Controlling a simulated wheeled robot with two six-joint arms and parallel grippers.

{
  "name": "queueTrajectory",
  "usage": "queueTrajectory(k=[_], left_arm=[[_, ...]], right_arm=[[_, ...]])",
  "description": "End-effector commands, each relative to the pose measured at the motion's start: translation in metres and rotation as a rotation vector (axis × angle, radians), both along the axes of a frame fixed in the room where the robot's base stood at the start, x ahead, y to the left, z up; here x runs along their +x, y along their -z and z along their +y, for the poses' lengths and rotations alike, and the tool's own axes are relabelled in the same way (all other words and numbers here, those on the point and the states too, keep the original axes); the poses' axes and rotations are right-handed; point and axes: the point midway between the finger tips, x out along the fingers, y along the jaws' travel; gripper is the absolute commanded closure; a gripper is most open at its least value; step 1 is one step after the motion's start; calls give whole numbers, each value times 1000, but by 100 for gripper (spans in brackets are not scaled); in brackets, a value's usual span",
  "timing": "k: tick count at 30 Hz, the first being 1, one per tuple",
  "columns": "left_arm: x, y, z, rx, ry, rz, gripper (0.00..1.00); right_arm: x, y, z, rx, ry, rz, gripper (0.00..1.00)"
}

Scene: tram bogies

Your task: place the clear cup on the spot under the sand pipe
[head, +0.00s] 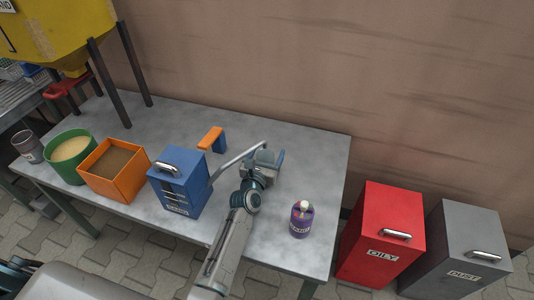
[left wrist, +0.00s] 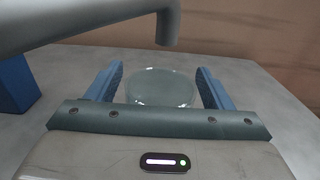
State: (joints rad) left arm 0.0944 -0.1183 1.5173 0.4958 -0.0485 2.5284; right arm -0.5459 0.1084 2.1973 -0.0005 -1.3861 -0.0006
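The clear cup (left wrist: 160,88) stands between the two blue fingers of my left gripper (left wrist: 160,72) in the left wrist view. Narrow gaps show between the cup and the fingers, so the gripper looks open around it. In the head view my left gripper (head: 272,157) is over the table, right of the blue box, and partly hides the cup. A grey pipe (head: 238,160) slants from beside the blue box (head: 179,184) and ends close to the cup. In the left wrist view the pipe's down-turned end (left wrist: 168,25) is above the cup. The spot under it is hidden. My right gripper is not in view.
On the grey table (head: 315,160) are an orange bracket (head: 211,138), a purple bottle (head: 301,219), an orange box (head: 112,172), a green tub (head: 70,157) and a grey cup (head: 28,147). A yellow hopper (head: 65,30) stands left. Red (head: 383,235) and grey (head: 460,245) bins stand right.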

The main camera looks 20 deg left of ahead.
Motion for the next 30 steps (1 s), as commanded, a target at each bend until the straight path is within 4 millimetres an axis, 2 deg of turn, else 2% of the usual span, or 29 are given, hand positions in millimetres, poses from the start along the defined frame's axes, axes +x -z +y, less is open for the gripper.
queueTrajectory(k=[11,12,15,21,25,30], left_arm=[[0,-3,0,1,0,0,26],[-2,-3,0,1,0,1,26],[-20,-1,1,0,0,2,26],[-63,0,2,-1,-1,2,26],[-88,0,3,-2,-1,1,26],[-111,-1,4,0,0,1,26]], right_arm=[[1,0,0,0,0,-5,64],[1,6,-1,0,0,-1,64],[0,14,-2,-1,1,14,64],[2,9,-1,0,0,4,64],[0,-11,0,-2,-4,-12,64],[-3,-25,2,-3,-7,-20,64]])
